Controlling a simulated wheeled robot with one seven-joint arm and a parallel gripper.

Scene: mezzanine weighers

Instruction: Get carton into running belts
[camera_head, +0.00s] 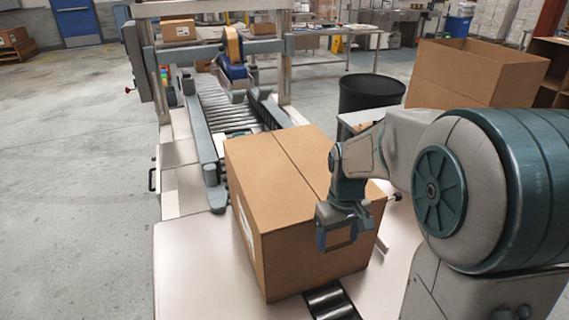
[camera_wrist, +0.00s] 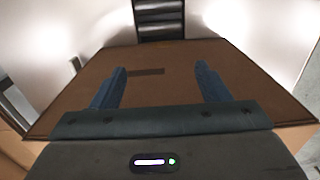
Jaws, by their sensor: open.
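A large closed brown carton (camera_head: 285,175) stands on the white infeed table (camera_head: 190,265), just in front of the belt machine. Its right side is partly hidden by my arm. My gripper (camera_head: 338,240) is at the carton's near right side in the head view. In the wrist view my gripper (camera_wrist: 160,85) has its two blue fingers spread wide over a brown carton face (camera_wrist: 170,65), with nothing between them. I cannot tell whether the fingers touch the carton. The belt machine (camera_head: 205,140) has side belts and rollers running away behind the carton.
An open brown box (camera_head: 475,75) stands at the right behind my arm. A black bin (camera_head: 370,95) is beside it. Dark rollers (camera_head: 330,302) lie in the table in front of the carton. The floor at the left is clear.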

